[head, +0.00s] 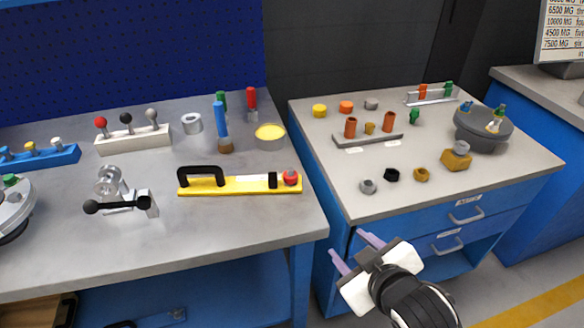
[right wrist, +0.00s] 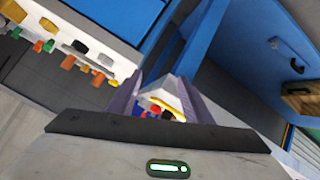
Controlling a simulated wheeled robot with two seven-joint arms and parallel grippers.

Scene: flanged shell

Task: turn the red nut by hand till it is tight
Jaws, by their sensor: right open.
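A small red knob-like piece (head: 291,176), which may be the red nut, sits at the right end of a yellow bar (head: 225,187) on the left bench. No thread shows at this size, so I cannot tell how tight it is. My right gripper (head: 350,244) is open and empty, in front of the gap between the benches, below and right of the red piece and well apart from it. In the right wrist view, small red and blue pieces (right wrist: 166,114) show between my fingers, too small to identify. My left gripper is not in view.
The yellow bar has a black handle (head: 202,172). A grey lever fixture (head: 122,200) stands left of it. The right bench (head: 330,165) holds several small nuts, a block with orange cylinders (head: 368,138) and a grey round dish (head: 482,135). Blue drawers (head: 450,222) are below.

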